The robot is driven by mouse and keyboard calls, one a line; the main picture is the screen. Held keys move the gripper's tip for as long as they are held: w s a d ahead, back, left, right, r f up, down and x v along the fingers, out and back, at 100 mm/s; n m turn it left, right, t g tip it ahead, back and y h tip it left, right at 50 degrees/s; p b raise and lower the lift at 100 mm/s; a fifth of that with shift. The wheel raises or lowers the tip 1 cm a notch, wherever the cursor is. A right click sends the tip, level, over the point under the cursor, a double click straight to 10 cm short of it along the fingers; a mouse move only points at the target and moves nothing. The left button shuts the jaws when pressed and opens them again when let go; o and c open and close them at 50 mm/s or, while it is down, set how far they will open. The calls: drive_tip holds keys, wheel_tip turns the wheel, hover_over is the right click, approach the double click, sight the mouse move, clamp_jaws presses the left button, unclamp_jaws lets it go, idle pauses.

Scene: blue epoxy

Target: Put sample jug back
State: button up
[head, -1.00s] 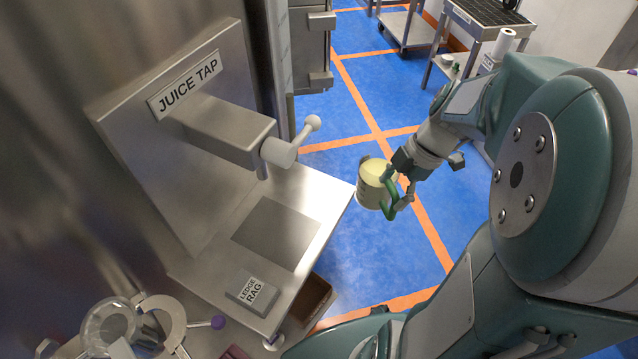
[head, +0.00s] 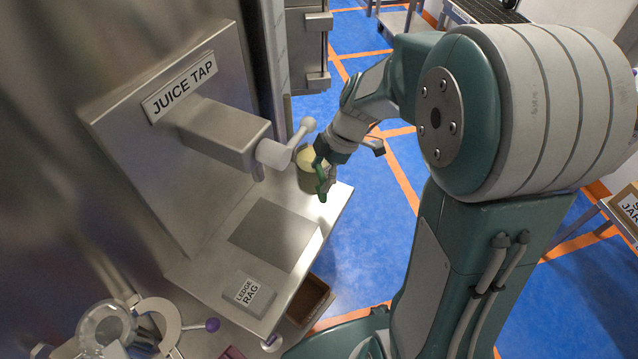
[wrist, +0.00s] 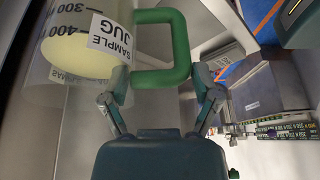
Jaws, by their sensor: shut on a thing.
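The sample jug (head: 306,176) holds pale yellow liquid and has a green handle. It is at the far right end of the ledge, below and to the right of the juice tap's lever. My gripper (head: 324,168) is shut on its handle. In the wrist view the jug (wrist: 88,45) shows its label and printed scale, and my gripper's fingers (wrist: 160,95) close on the green handle (wrist: 180,50). The jug looks upright. I cannot tell whether its base touches the ledge (head: 205,250).
The juice tap (head: 225,135) juts out over the ledge, its lever (head: 290,145) close to the jug. A dark square plate (head: 273,233) on the ledge is bare. Clear glassware (head: 103,328) stands at the lower left.

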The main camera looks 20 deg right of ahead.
sight(318, 193)
drive_tip(key=shift+d+f, duration=0.15)
drive_tip(key=shift+f, duration=0.2)
drive_tip(key=f, duration=0.3)
drive_tip(key=shift+w+a+f, duration=0.1)
drive_tip(key=shift+a, duration=0.35)
drive_tip(key=o, duration=1.1)
drive_tip(key=shift+d+f, duration=0.1)
drive_tip(key=shift+o, duration=0.2)
drive_tip(key=shift+d, duration=0.1)
